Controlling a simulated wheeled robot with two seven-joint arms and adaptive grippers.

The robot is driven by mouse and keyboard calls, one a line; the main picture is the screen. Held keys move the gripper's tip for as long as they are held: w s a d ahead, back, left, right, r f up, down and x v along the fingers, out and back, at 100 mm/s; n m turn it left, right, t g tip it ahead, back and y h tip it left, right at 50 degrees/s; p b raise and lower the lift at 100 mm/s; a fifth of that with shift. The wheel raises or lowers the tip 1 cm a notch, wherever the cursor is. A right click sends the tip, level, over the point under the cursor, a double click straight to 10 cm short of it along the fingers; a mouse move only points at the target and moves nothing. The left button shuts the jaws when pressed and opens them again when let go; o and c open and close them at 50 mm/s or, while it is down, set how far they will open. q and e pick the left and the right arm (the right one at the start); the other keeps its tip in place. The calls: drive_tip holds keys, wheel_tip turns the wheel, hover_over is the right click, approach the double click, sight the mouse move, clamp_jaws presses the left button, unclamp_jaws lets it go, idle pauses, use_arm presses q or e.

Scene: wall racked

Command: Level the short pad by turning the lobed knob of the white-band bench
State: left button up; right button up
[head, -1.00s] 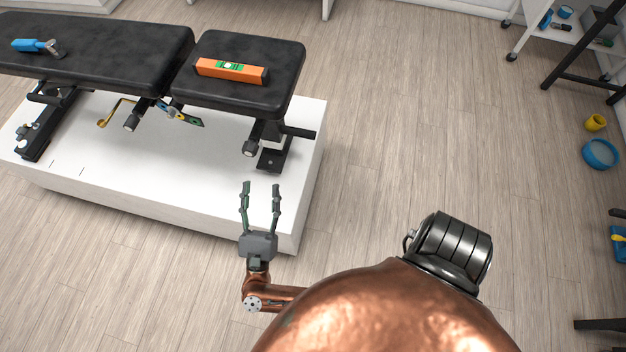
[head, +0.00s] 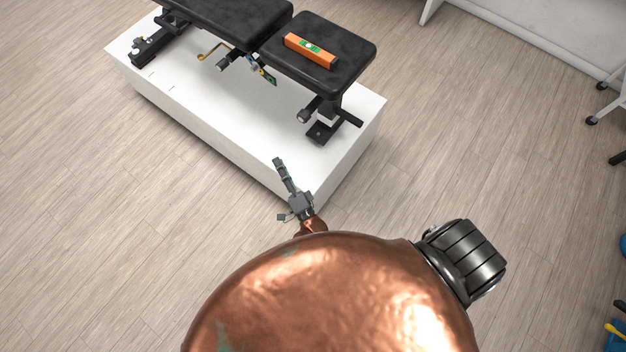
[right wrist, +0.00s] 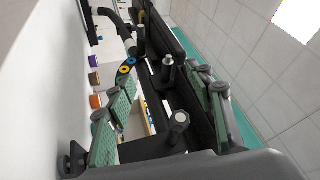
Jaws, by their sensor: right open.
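The short pad (head: 325,52) is black and sits at the right end of the bench, with an orange level (head: 310,50) lying on it. Below its near edge a dark knob with a pale end (head: 304,116) sticks out. In the right wrist view a dark knob with a pale end (right wrist: 179,118) shows between the fingers, with other knobs beyond; its lobes and any white band cannot be made out. My right gripper (head: 282,172) is open and empty, short of the bench, near the platform's front edge. In the right wrist view its green-padded fingers are apart. My left gripper is out of view.
The bench stands on a white platform (head: 215,125). A longer black pad (head: 235,18) is at left, with a yellow crank (head: 208,53) and coloured tags (head: 266,76) beneath. Blue items lie at the right edge.

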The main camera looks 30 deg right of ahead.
use_arm(q)
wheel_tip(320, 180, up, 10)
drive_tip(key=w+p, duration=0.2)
drive_tip(key=p, duration=0.6)
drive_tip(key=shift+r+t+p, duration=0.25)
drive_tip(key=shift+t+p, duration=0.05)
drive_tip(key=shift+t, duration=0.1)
use_arm(e)
drive_tip(key=s+d+f+n+g+y, duration=0.1)
drive_tip(key=s+f+n+g, duration=0.3)
drive_tip(key=f, duration=0.4)
drive_tip(key=s+d+f+n+g+y, duration=0.1)
drive_tip(key=s+d+f+n+g, duration=0.2)
drive_tip(key=s+f+n, duration=0.3)
wheel_tip(320, 180, down, 3)
drive_tip(key=shift+s+f+g+y, duration=0.1)
drive_tip(key=shift+s+g+y, duration=0.2)
drive_tip(key=shift+s+g, duration=0.75)
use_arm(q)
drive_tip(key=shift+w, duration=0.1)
use_arm(e)
drive_tip(key=shift+s+t, duration=0.2)
drive_tip(key=shift+t, duration=0.05)
